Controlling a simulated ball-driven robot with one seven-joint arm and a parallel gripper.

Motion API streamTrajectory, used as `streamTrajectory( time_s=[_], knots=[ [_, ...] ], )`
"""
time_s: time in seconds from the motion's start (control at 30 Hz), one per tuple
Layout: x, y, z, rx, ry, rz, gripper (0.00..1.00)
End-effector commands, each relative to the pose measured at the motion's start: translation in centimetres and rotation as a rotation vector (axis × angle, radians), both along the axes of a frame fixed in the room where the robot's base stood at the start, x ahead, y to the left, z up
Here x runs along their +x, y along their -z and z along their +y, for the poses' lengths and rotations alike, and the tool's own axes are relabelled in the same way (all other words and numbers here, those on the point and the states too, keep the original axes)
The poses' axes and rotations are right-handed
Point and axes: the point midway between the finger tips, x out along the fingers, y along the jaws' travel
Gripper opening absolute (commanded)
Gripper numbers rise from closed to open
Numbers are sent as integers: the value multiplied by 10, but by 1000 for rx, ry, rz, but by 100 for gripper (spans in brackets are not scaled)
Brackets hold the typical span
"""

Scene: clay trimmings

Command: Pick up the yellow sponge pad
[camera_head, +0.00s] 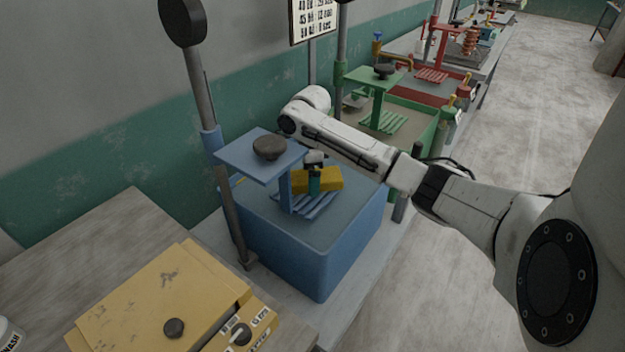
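The yellow sponge pad (328,180) lies on or just above the slatted blue rack on top of the blue bin (325,255). My arm reaches in from the right, and my gripper (314,186) points down at the pad. A dark green and black finger covers the middle of the pad's near face. The other finger is hidden, so I cannot tell whether the gripper is closed on the pad. The pad's left end is partly hidden by the blue post.
A blue raised plate with a dark knob (269,147) stands close left of my gripper. Green (385,95) and red stations stand farther back. A yellow box (165,300) is at the front left. The floor at right is clear.

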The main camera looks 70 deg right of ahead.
Motion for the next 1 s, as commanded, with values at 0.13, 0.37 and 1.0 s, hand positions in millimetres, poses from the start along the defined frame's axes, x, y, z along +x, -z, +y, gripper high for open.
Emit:
streamTrajectory(
  time_s=[0.13,0.37,1.0],
  knots=[
    [0,0,0,0,0,0,100],
    [0,0,0,0,0,0,82],
    [0,-1,0,-1,0,-1,39]
  ],
)
